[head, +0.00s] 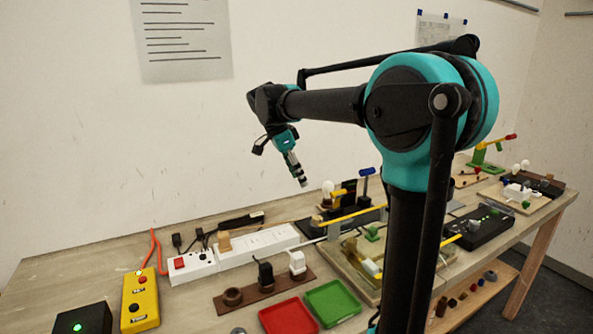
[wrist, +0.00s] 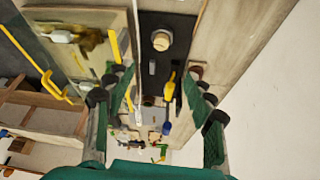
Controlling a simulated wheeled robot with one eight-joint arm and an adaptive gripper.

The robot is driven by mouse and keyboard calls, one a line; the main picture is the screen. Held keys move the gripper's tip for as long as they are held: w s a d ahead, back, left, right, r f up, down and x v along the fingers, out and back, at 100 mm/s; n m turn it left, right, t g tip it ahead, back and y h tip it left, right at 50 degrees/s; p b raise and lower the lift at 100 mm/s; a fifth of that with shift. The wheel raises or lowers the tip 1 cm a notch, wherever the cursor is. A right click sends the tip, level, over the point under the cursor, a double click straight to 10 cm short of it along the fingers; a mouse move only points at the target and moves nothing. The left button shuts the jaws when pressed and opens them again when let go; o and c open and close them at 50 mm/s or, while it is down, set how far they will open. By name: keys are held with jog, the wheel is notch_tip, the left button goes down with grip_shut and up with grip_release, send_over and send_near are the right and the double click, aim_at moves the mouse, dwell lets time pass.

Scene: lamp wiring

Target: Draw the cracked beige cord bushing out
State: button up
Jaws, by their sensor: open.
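A round beige piece (wrist: 161,40), which looks like the cord bushing, sits on a black base in the wrist view. In the head view a small beige piece (head: 317,220) shows at the left end of the black base (head: 309,229). Any crack is too small to make out. My gripper (head: 302,182) hangs in the air above the back of the bench, apart from the base. In the wrist view its fingers (wrist: 155,108) are spread wide with nothing held between them.
A yellow lever (head: 350,215) crosses by the black base, and a white bulb (head: 328,187) stands behind. A white power strip (head: 258,242), red tray (head: 288,316) and green tray (head: 332,303) lie left and in front. The wall is close behind.

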send_near(319, 217)
jog(key=x, duration=0.8)
jog(key=shift+a+f, duration=0.15)
jog(key=shift+f, duration=0.3)
grip_shut()
dwell(0.4)
jog(key=shift+r, duration=0.7)
dwell(0.4)
jog(key=shift+r, duration=2.3)
